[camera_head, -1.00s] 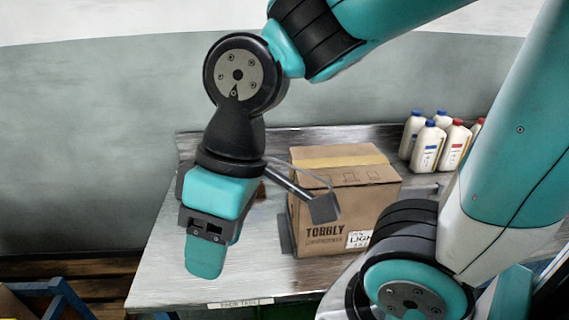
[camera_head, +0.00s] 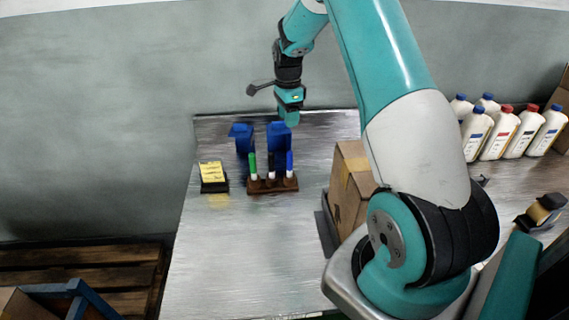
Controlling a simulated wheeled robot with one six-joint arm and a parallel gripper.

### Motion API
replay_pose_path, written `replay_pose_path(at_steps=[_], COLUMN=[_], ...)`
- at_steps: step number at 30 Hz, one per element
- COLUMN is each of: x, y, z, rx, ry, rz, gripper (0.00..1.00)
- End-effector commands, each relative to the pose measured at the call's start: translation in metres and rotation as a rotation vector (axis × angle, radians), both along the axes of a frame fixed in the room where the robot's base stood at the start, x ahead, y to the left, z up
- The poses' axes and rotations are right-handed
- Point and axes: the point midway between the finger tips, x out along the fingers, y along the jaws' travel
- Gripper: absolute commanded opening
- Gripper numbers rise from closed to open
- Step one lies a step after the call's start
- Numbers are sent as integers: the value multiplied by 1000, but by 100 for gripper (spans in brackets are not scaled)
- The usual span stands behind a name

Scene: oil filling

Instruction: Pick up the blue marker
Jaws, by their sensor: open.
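The blue marker (camera_head: 289,164) stands upright at the right end of a brown wooden holder (camera_head: 272,187) on the metal table. A black marker (camera_head: 271,166) and a green marker (camera_head: 252,166) stand upright beside it to the left. My gripper (camera_head: 290,118) is above and behind the holder, pointing down, apart from the markers. It is open and seen small from this side; the gap between its fingers is not clear.
Blue bins (camera_head: 244,140) stand behind the holder. A black box with yellow notes (camera_head: 213,177) lies to its left. A cardboard box (camera_head: 350,180) stands to the right, partly behind my arm. Several white bottles (camera_head: 502,132) are at the far right. The table front is clear.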

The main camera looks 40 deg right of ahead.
Motion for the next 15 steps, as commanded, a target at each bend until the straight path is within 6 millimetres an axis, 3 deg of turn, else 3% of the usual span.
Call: replay_pose_path(at_steps=[9, 15], x=[-3, -2], y=[0, 1], z=[-69, -101], rx=[4, 2], ry=[7, 2], rz=[0, 4], gripper=[52, 52])
